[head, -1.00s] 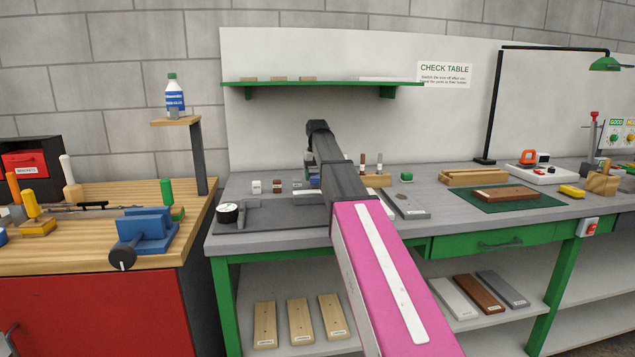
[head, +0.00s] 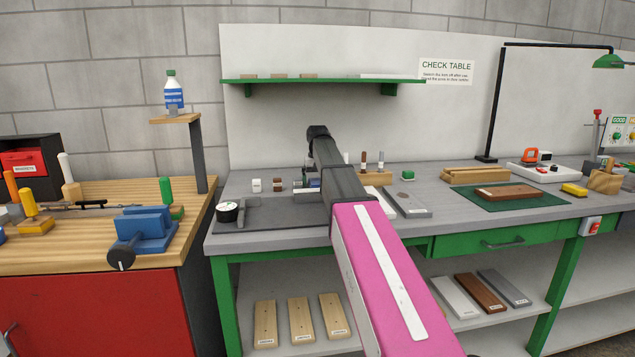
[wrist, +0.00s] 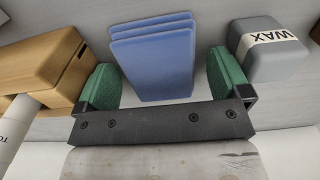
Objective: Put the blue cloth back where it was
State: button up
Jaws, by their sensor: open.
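The blue cloth (wrist: 153,62) shows in the wrist view as a neat folded stack with several layers, lying on a grey surface. My gripper (wrist: 158,82) is open, with one green-padded finger on each side of the cloth.
In the wrist view, a grey block labelled WAX (wrist: 268,50) is close to the right finger. A wooden block (wrist: 42,58) is close to the left finger. In the head view, a brown board lies on a green mat (head: 545,199); a shelf (head: 320,82) hangs behind my arm.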

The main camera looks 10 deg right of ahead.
aim_at(317, 181)
notch_tip(317, 181, up, 12)
dwell(0.5)
jog(key=shift+r, duration=0.1)
